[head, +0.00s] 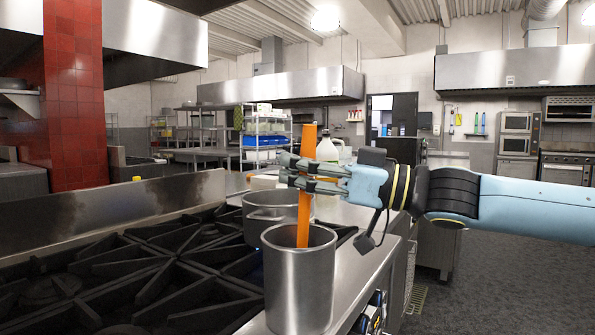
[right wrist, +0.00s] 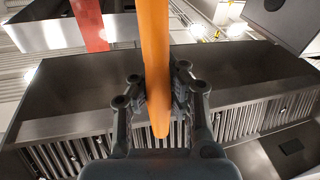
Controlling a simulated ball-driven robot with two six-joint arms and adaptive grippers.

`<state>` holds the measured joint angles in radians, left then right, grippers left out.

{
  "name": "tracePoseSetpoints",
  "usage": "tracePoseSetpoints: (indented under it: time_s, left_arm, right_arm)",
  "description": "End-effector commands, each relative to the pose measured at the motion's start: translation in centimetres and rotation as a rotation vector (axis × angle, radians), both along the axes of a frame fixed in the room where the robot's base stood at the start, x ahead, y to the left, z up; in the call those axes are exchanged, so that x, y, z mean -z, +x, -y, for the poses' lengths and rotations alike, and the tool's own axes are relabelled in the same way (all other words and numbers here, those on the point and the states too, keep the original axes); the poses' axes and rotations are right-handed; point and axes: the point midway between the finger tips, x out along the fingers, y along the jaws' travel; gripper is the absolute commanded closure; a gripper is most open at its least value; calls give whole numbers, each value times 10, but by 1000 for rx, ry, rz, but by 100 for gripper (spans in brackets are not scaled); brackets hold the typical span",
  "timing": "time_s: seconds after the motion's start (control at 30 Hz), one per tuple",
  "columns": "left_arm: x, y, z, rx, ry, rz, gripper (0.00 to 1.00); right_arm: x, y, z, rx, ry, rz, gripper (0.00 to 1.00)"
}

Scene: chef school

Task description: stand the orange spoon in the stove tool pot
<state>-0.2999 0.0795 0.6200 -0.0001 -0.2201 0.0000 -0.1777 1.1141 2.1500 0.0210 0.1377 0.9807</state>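The orange spoon (head: 305,216) is upright in the head view, with its lower end inside the mouth of a tall steel pot (head: 298,285). I take this pot to be the stove tool pot; its inside bottom is hidden. My right gripper (head: 308,175) is shut on the upper part of the spoon, above the pot rim. In the right wrist view the spoon (right wrist: 155,60) runs between the two fingers of the right gripper (right wrist: 160,95). I cannot see whether the spoon touches the pot's bottom. My left gripper is in neither view.
A second, wider steel pot (head: 268,212) stands just behind the tall pot. Black burner grates (head: 130,275) fill the stove to the left. A white jug (head: 328,150) stands behind the gripper. The floor (head: 500,275) at the right is clear.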

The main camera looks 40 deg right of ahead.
Motion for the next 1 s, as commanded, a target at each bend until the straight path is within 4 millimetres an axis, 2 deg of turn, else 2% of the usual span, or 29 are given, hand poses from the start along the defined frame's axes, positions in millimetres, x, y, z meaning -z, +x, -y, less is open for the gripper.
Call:
tracePoseSetpoints:
  time_s: [0.27,0.5,0.83,1.0]
  left_arm:
    - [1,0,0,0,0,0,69]
    - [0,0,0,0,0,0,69]
    - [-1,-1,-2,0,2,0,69]
    - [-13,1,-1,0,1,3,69]
  right_arm:
    - [0,0,0,0,-1,1,100]
    - [0,0,0,0,-1,1,68]
    - [-1,0,0,0,0,0,67]
    - [-12,-1,0,0,0,1,67]
